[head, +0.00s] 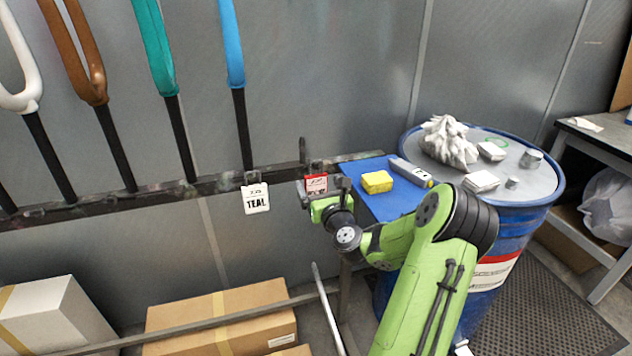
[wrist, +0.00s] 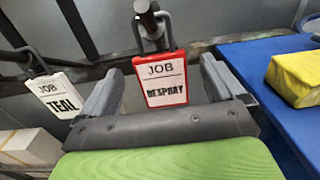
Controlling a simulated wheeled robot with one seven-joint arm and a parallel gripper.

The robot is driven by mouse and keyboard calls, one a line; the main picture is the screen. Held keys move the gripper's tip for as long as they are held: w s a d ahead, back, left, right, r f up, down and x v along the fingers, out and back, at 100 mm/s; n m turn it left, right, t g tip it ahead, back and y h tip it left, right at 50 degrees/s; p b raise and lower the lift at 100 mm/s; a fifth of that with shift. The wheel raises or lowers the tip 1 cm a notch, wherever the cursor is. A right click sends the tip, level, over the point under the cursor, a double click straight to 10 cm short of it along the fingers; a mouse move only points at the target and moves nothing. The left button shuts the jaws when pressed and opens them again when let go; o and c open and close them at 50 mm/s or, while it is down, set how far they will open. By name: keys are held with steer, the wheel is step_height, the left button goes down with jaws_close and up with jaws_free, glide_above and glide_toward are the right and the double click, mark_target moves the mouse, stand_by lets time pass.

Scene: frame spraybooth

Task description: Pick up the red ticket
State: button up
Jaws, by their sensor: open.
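The red ticket (wrist: 161,80) is a white card with a red border reading "JOB RESPRAY". It hangs by a loop from a short peg on the dark rail. In the head view the red ticket (head: 316,184) shows just behind my gripper. My gripper (wrist: 160,85) is open, with one finger on each side of the ticket and gaps between. In the head view my gripper (head: 324,190) is at the rail, left of the blue mat. I cannot tell exactly how deep the ticket sits between the fingers.
A white "TEAL" ticket (head: 256,198) hangs to the left on the rail (head: 215,187). A blue mat (head: 386,203) with a yellow block (head: 377,181) lies right of my gripper. A blue drum (head: 500,262) stands further right. Cardboard boxes (head: 225,315) lie below.

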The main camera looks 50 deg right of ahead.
mark_target(317, 181)
steer(key=x, duration=0.5)
steer(key=shift+w+d, duration=0.2)
steer(key=shift+w, duration=0.1)
steer(key=shift+s, duration=0.1)
steer(key=shift+c, duration=0.3)
steer(key=c, duration=1)
